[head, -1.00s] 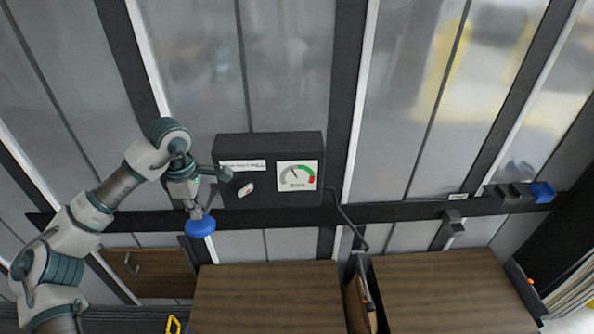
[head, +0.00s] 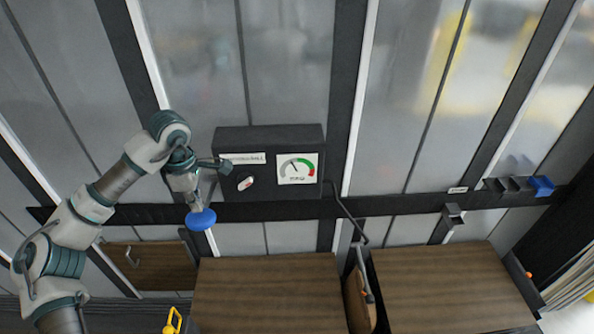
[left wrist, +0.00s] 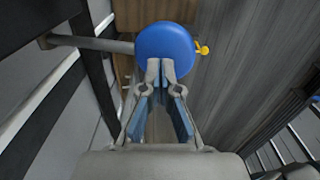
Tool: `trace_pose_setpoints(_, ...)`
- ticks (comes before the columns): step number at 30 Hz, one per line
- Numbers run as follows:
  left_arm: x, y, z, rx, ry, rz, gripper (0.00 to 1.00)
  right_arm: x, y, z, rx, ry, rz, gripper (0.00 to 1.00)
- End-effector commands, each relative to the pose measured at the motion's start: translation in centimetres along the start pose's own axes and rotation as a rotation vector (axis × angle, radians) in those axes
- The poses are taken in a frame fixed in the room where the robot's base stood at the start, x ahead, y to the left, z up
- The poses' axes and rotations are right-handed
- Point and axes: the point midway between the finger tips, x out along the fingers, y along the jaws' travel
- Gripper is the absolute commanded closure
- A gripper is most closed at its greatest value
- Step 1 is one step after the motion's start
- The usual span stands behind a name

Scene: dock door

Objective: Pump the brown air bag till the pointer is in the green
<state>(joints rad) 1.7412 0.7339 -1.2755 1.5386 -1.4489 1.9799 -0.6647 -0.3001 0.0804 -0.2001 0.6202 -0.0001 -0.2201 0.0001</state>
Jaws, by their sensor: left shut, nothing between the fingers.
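The brown air bag (head: 358,304) is between two wooden-topped crates, mostly hidden by them and the wand (head: 366,290) in front. The gauge (head: 297,169) sits on a dark box on the wall; its pointer leans up and left, outside the green, which is at the upper right before the red. A small red and white switch (head: 246,184) is left of the gauge. My left gripper (head: 199,206) is shut and empty, its tips at a round blue knob (head: 202,220). In the left wrist view, the tips overlap the edge of the blue knob (left wrist: 167,50); contact is unclear.
The left crate (head: 265,290) and right crate (head: 450,285) leave a narrow gap. A dark hose (head: 345,212) runs from the box towards the gap. A dark rail crosses the wall, with a blue block (head: 541,186) at right. A yellow thing (head: 172,322) is low left.

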Motion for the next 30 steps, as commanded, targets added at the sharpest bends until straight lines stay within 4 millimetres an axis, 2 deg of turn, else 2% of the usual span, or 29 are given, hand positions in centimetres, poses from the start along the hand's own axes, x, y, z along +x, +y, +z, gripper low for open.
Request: trace_pose_setpoints(30,6.4,0.0,0.0,-0.001,0.0,-0.002,1.0,3.9,-0.1,0.5,0.0,-0.002,-0.001,1.0)
